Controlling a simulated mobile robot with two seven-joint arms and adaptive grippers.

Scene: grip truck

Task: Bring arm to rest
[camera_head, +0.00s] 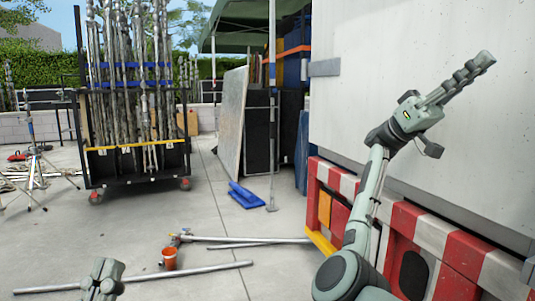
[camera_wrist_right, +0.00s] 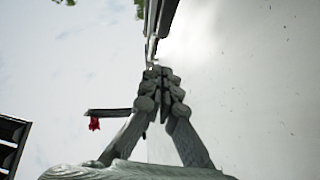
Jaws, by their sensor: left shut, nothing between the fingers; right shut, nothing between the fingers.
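My right arm (camera_head: 366,205) reaches up at the right side of the head view, in front of the white truck wall. Its gripper (camera_head: 487,60) points up and to the right, with its fingers together and nothing between them. In the right wrist view the fingertips (camera_wrist_right: 158,72) meet, empty, against the pale sky and wall. My left gripper (camera_head: 105,268) shows low at the left of the head view, above the concrete floor, shut and empty. Most of the left arm is out of view.
The white truck wall (camera_head: 475,135) and red-and-white barriers (camera_head: 405,225) stand close on the right. A wheeled rack (camera_head: 130,165) of stands is at the back left.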

